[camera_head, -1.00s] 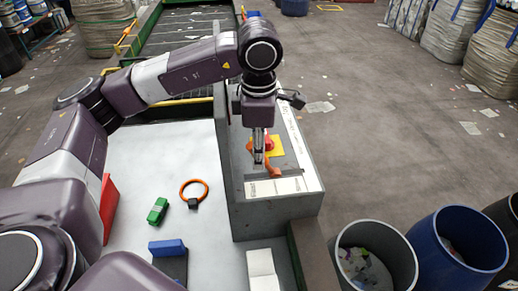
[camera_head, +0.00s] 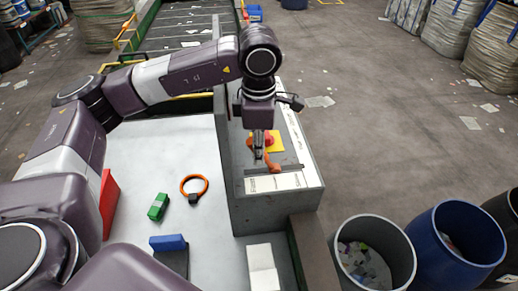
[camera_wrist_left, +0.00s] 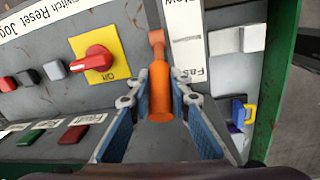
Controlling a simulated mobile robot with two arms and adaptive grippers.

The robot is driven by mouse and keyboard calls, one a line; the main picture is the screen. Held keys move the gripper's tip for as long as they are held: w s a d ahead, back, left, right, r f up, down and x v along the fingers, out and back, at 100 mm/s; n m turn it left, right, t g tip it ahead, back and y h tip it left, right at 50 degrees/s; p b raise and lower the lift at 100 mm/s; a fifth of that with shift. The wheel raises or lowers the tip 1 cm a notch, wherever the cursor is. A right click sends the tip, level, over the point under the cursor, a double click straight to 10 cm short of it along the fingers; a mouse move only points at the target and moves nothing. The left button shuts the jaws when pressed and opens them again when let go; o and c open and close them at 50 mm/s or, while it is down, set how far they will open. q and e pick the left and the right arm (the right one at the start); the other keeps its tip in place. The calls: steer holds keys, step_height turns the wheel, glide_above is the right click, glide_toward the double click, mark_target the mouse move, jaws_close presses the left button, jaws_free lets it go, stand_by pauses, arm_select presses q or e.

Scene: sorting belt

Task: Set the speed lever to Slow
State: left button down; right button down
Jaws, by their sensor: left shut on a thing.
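The speed lever has an orange handle (camera_head: 274,162) and stands on top of the grey control box (camera_head: 272,215). In the left wrist view the handle (camera_wrist_left: 160,92) lies between the two finger pads. My left gripper (camera_head: 262,156) is shut on the lever handle; it also shows in the left wrist view (camera_wrist_left: 159,104). A white label strip (camera_wrist_left: 187,45) runs beside the lever, with "Slow" at the upper end and "Fas", partly cut off, at the lower end. The lever's base is nearer the Slow end in that view. My right gripper is not in view.
A red rotary knob on a yellow plate (camera_wrist_left: 112,41) sits close beside the lever. Several buttons (camera_wrist_left: 54,69) lie beyond it. Bins stand at the lower right.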

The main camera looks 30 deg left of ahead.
arm_select(q)
steer(key=shift+w+d+r+g+y, duration=0.3)
steer(key=shift+d+y, duration=0.1)
steer(key=shift+y, duration=0.1)
steer(key=shift+w+d+r+g+y+p, duration=0.35)
steer(key=shift+d+g+y+p, duration=0.1)
steer(key=shift+y+p, duration=0.2)
steer(key=p, duration=0.1)
steer(key=w+d+g+y+p, duration=0.1)
steer(key=p, duration=0.1)
steer(key=shift+d+r+y, duration=0.15)
steer(key=shift+r+y, duration=0.05)
steer(key=shift+y, duration=0.05)
steer(key=shift+w+d+f+g+y+p, duration=0.1)
steer(key=shift+w+d+g+y+p, duration=0.2)
steer(key=shift+p, duration=0.2)
steer(key=shift+w+d+f+g+y+p, duration=0.1)
steer(key=shift+d+g+y+p, duration=0.15)
steer(key=shift+y+p, duration=0.2)
steer(key=shift+w+d+f+p, duration=0.1)
steer(key=shift+d+p, duration=0.05)
steer(key=shift+p, duration=0.15)
steer(key=shift+y, duration=0.25)
